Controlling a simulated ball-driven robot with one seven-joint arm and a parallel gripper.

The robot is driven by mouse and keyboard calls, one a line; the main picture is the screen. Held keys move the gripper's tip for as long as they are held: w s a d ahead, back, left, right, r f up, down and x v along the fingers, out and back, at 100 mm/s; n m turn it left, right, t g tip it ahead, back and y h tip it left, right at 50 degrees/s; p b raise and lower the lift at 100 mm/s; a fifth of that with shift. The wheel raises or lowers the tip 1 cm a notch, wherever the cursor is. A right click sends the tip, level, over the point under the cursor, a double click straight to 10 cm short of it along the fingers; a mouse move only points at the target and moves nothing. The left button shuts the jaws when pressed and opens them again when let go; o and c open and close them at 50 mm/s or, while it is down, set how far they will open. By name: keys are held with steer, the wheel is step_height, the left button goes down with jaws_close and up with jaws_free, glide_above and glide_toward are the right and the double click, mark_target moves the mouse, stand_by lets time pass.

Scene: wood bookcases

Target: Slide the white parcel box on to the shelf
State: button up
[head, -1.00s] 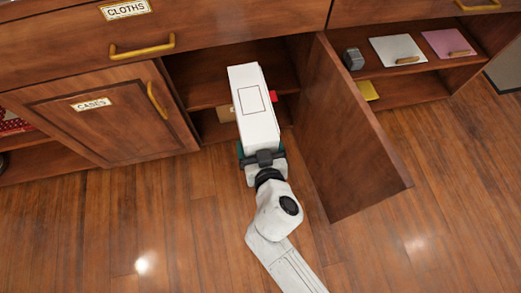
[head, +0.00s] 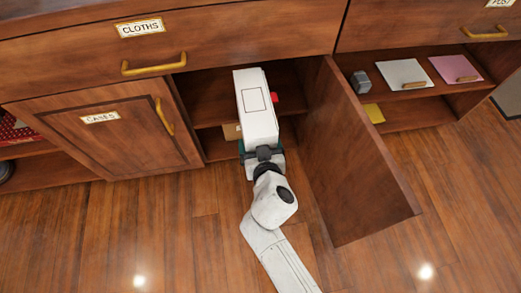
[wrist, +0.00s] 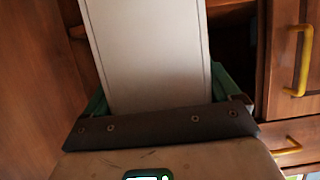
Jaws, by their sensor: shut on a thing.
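The white parcel box (head: 257,104) is long and has a rectangle outlined on its top. In the head view its far part is in the open cupboard opening, over the shelf (head: 207,96). Whether it touches the shelf board is hidden under it. My gripper (head: 263,152) is shut on the near end of the box. In the wrist view the green fingers of my gripper (wrist: 160,98) stand at both sides of the box (wrist: 150,55), which runs away from me into the cupboard.
An open door (head: 355,155) stands right of my arm. A closed door labelled CASES (head: 100,130) is on the left, below the CLOTHS drawer (head: 160,52). A red thing (head: 275,98) lies right of the box, and a brown box (head: 232,131) sits lower down.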

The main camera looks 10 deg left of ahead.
steer(key=shift+w+a+b, duration=0.45)
steer(key=shift+w+b, duration=0.1)
steer(key=shift+w, duration=0.9)
steer(key=shift+w+a+b, duration=0.4)
steer(key=shift+w+b, duration=0.1)
steer(key=shift+w, duration=1)
steer(key=shift+w+a+b, duration=0.45)
steer(key=shift+w+b, duration=0.1)
steer(key=shift+w, duration=0.9)
steer(key=shift+w+a+f+b, duration=0.1)
steer(key=shift+w+a+b, duration=0.4)
steer(key=shift+w+b, duration=1)
steer(key=shift+w+a+b, duration=0.5)
steer(key=shift+w+b, duration=0.35)
steer(key=shift+w, duration=1.25)
steer(key=shift+w+a+f+b, duration=0.1)
steer(key=shift+w+a+b, duration=0.4)
steer(key=shift+w+b, duration=1)
steer(key=shift+w+a+r+p, duration=0.1)
steer(key=shift+w+a+p, duration=0.15)
steer(key=shift+w, duration=0.6)
steer(key=shift+w+a+p, duration=0.15)
steer(key=shift+w+a, duration=0.05)
steer(key=shift+w, duration=0.65)
steer(key=o, duration=1)
steer(key=shift+o, duration=0.2)
